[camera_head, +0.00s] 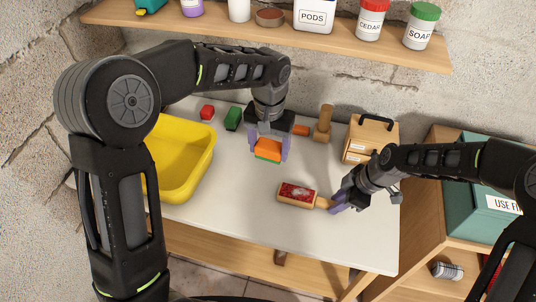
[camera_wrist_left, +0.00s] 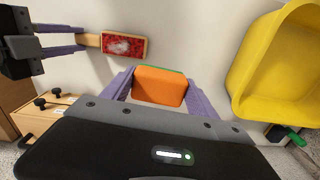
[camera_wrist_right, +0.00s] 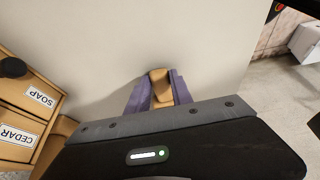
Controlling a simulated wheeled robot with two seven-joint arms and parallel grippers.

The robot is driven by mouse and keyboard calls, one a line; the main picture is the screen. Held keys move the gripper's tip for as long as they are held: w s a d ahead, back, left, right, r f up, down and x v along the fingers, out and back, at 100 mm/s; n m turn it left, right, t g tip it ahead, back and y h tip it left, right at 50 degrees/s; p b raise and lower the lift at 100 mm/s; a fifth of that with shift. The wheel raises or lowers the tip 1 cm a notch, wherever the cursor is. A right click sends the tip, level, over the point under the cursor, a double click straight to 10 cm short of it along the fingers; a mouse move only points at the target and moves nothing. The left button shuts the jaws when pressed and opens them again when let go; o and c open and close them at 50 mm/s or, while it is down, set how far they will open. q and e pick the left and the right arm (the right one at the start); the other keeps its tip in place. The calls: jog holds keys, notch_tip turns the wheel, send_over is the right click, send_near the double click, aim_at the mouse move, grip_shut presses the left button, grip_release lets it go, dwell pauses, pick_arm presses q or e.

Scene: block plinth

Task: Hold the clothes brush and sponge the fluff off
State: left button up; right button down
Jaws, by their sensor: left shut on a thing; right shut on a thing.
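The clothes brush (camera_head: 297,194) has a wooden body and a red pad with pale fluff on it, facing up. My right gripper (camera_head: 337,203) is shut on the brush's wooden handle; the handle also shows between the fingers in the right wrist view (camera_wrist_right: 160,86). The red pad also shows in the left wrist view (camera_wrist_left: 124,45). My left gripper (camera_head: 268,147) is shut on an orange sponge (camera_head: 267,151) with a green layer beneath. In the left wrist view the sponge (camera_wrist_left: 159,87) sits between the purple fingers, apart from the brush.
A yellow basin (camera_head: 179,160) stands at the left of the white table (camera_head: 230,215). A shelf (camera_head: 270,35) with containers hangs above.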

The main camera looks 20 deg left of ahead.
pick_arm(q)
jog(key=s+d+f+n, duration=0.1)
jog(key=s+d+f, duration=0.1)
jog(key=d, duration=0.5)
jog(key=shift+s+f, duration=0.2)
jog(key=shift+f, duration=0.05)
jog(key=shift+f, duration=0.15)
